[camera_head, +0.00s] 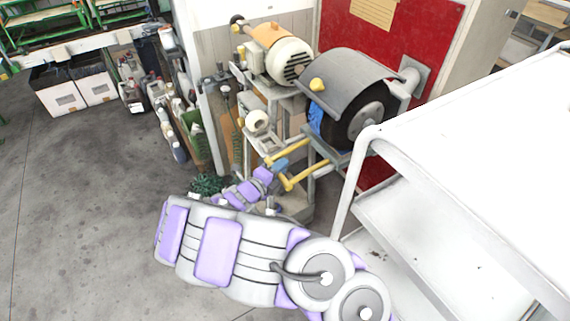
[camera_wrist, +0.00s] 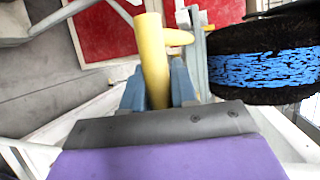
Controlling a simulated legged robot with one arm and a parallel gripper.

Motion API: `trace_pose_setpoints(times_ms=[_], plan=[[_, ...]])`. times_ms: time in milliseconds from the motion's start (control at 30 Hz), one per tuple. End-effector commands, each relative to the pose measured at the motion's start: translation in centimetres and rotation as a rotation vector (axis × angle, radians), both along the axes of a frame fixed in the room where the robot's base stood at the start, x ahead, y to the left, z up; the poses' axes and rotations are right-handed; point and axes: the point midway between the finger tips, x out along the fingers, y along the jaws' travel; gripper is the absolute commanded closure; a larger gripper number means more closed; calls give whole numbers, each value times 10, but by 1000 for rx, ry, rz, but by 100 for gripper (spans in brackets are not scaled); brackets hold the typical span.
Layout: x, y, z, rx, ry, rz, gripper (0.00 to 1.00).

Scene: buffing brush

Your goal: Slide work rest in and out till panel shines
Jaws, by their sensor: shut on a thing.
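The work rest (camera_head: 307,177) is a yellow-barred frame sticking out from the front of the buffing machine, below the wheel. My gripper (camera_head: 279,165) is at its outer end. In the wrist view the gripper (camera_wrist: 158,85) has its blue-grey fingers shut on either side of an upright yellow bar (camera_wrist: 151,45), the work rest's handle. The black brush wheel (camera_head: 350,122) sits under a grey hood. Contact with the wheel is unclear.
An orange and cream motor (camera_head: 278,55) stands behind left of the wheel. A red board (camera_head: 420,35) is on the wall behind. A white shelf unit (camera_head: 470,130) stands close on the right. Bare grey floor (camera_head: 80,200) lies open on the left.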

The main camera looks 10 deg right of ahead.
Motion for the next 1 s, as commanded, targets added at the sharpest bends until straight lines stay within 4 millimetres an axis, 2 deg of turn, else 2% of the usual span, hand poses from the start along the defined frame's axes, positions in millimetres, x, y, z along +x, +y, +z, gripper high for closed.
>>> trace_pose_setpoints(times_ms=[367, 800, 1000], plan=[[-17, 75, -1, 7, 14, -3, 100], [-51, 180, -6, 8, 14, -1, 100], [-60, 210, -7, 6, 12, -2, 100]])
